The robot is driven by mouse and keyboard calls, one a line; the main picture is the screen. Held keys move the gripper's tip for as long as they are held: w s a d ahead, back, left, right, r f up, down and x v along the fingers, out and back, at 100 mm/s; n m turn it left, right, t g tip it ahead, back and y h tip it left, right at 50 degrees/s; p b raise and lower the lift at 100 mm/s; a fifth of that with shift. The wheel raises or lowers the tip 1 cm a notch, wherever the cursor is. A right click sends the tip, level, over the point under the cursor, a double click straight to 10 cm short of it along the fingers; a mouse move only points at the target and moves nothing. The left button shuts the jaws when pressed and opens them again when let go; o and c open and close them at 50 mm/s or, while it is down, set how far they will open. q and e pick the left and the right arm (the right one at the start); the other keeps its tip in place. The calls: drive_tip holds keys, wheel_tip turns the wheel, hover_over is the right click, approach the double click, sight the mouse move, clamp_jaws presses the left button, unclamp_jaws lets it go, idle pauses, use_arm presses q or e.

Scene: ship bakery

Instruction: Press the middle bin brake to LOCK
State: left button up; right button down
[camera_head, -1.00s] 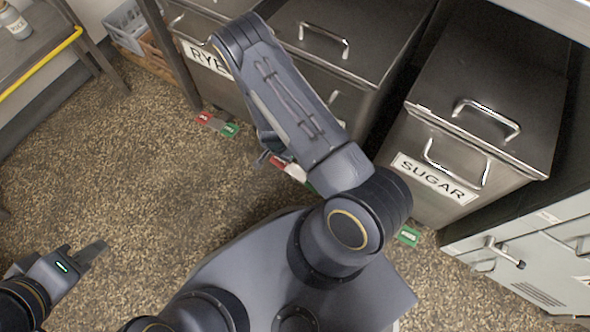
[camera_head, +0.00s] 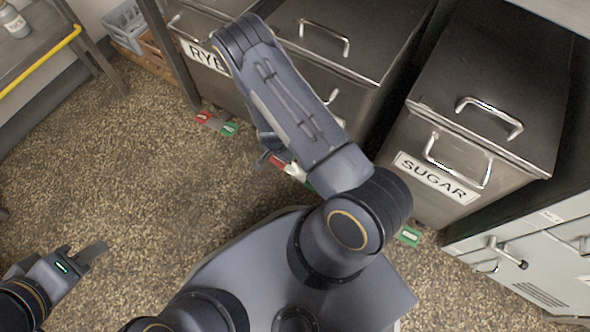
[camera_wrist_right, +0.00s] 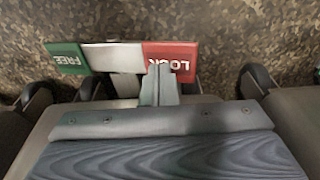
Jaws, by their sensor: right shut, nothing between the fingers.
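The middle bin (camera_head: 345,50) is a steel box between the rye and sugar bins. Its brake pedal has a green FREE end (camera_wrist_right: 67,58), a white middle (camera_wrist_right: 112,57) and a red LOCK end (camera_wrist_right: 183,60). In the head view the pedal (camera_head: 296,172) is partly hidden by my right arm. My right gripper (camera_wrist_right: 160,72) is shut and empty, its tips over the left part of the LOCK end. I cannot tell whether they touch it. My left gripper (camera_head: 98,250) is over bare floor at the lower left; its finger gap is unclear.
The rye bin's pedal (camera_head: 217,123) and the sugar bin's pedal (camera_head: 409,236) stick out at floor level. A grey cabinet (camera_head: 540,255) stands at the right. A shelf with a yellow rail (camera_head: 45,62) is at the left. The floor at left is clear.

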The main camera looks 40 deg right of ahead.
drive_tip(key=shift+f+b, duration=0.9)
drive_tip(key=shift+f, duration=0.25)
drive_tip(key=shift+r, duration=0.15)
drive_tip(key=shift+r+p, duration=2.75)
drive_tip(key=shift+r, duration=0.7)
drive_tip(key=shift+s, duration=0.1)
